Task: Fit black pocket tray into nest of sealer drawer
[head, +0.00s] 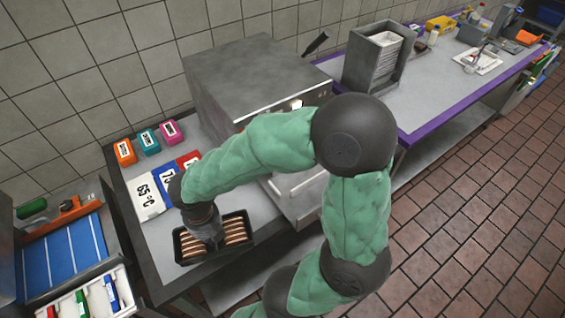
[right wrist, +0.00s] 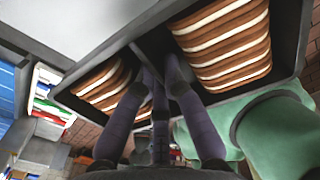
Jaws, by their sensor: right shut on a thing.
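The black pocket tray (head: 177,246) holds brown-and-cream sandwich slices in two pockets, at the front of the steel table. My right gripper (head: 212,238) comes down over its middle. In the right wrist view, its fingers (right wrist: 160,80) are shut on the divider of the tray (right wrist: 290,45) between the pockets. I cannot tell whether the tray touches the table. The grey sealer (head: 250,75) stands behind, to the right. Its drawer (head: 296,200) sticks out at the front, partly behind my right arm. The nest is hidden. My left gripper is not in view.
A white 65 °C card (head: 147,197), a blue card (head: 165,182) and a red card (head: 188,160) lie behind the tray. Orange (head: 124,151), teal (head: 149,141) and pink (head: 171,131) boxes stand near the wall. A blue board (head: 62,262) lies at left.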

